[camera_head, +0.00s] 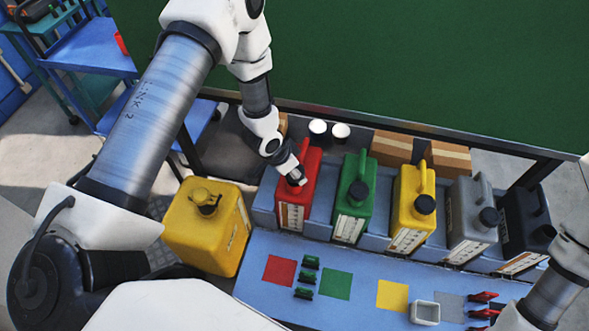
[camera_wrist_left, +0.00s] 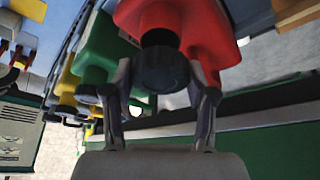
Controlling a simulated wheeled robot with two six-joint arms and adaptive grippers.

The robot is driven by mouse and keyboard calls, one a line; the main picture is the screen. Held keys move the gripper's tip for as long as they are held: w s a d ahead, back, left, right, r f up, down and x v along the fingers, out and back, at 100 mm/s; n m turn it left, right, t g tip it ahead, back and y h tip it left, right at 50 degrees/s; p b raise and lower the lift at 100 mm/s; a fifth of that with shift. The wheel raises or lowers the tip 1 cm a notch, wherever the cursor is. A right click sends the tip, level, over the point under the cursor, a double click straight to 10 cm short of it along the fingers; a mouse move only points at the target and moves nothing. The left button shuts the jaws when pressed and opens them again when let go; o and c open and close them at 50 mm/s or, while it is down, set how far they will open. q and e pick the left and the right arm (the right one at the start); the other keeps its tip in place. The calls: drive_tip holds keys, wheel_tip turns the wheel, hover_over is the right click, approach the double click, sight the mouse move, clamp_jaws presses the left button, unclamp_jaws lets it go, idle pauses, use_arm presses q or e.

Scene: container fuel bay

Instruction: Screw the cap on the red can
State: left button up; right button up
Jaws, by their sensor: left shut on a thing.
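The red can (camera_head: 308,192) stands upright at the left end of the can row on the blue bench. It also shows at the top of the left wrist view (camera_wrist_left: 205,35). My left gripper (camera_head: 296,178) is at the top of the red can, over its spout. In the left wrist view its two fingers (camera_wrist_left: 162,95) are on either side of a dark ribbed cap (camera_wrist_left: 160,69), shut on it. The cap is at the red can's dark neck; I cannot tell how far it is threaded. My right gripper is out of view; only part of that arm shows.
Green (camera_head: 355,195), yellow (camera_head: 412,205), grey (camera_head: 470,220) and black (camera_head: 522,228) cans stand to the right. A large yellow canister (camera_head: 207,225) is at the left. Coloured squares, clips and a small white tray (camera_head: 425,312) lie in front. Cardboard boxes (camera_head: 392,147) are behind.

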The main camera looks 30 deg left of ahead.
use_arm(q)
drive_tip(key=shift+f+b, duration=0.8)
drive_tip(key=shift+f, duration=0.4)
idle(0.5)
